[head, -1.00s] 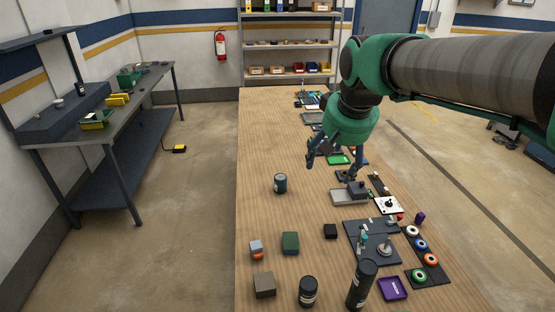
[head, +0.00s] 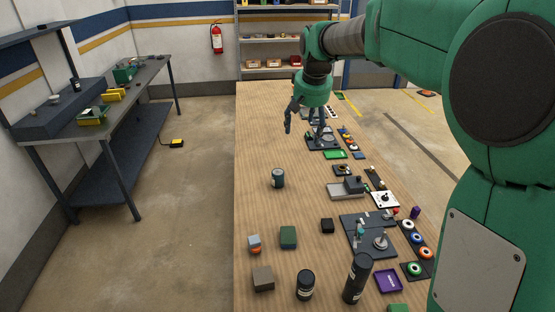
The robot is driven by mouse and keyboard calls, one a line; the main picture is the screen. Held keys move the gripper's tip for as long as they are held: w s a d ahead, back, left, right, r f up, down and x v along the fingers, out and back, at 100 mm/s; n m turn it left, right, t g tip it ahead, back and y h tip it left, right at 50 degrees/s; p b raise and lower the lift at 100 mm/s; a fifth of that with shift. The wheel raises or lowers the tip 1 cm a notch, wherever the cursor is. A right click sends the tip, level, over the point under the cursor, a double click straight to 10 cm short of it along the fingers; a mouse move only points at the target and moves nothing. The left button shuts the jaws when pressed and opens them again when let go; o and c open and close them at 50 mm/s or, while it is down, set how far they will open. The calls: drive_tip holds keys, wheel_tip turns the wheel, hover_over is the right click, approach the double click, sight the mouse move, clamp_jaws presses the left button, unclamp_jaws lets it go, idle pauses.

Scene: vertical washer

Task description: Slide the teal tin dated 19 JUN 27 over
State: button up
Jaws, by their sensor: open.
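A dark teal tin (head: 278,178) with a pale label band stands upright on the wooden table (head: 255,130), left of the middle. The date on its label is too small to read. Two black cylinders stand at the near end, a short one (head: 305,285) and a tall one (head: 356,278); their labels are also unreadable. My gripper (head: 303,138) is open and empty above the table, farther back than the teal tin and a little to its right, apart from it.
Right of the tin lies a grey fixture (head: 346,189). Nearer are a dark green block (head: 288,237), a black cube (head: 327,226), a brown block (head: 263,279) and a dark plate with fittings (head: 369,237). The table around the tin is clear.

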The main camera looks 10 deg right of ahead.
drive_tip(key=w+a+f+p, duration=0.1)
drive_tip(key=w+f, duration=0.5)
drive_tip(key=w, duration=0.5)
drive_tip(key=g+p, duration=0.2)
drive_tip(key=p, duration=0.1)
hover_over(278, 180)
drive_tip(key=w, duration=0.1)
drive_tip(key=f, duration=2.7)
drive_tip(key=shift+w+d+f, duration=0.15)
drive_tip(key=shift+d+f, duration=0.1)
drive_tip(key=shift+f, duration=0.15)
drive_tip(key=shift+w+a+f, duration=0.1)
drive_tip(key=shift+w+f, duration=0.1)
drive_tip(key=shift+f, duration=0.55)
drive_tip(key=shift+f, duration=0.1)
drive_tip(key=shift+w+f, duration=0.25)
drive_tip(key=shift+f, duration=2)
drive_tip(key=shift+w+f, duration=0.3)
drive_tip(key=shift+f, duration=1.9)
drive_tip(key=shift+w+f, duration=0.25)
drive_tip(key=shift+f, duration=2)
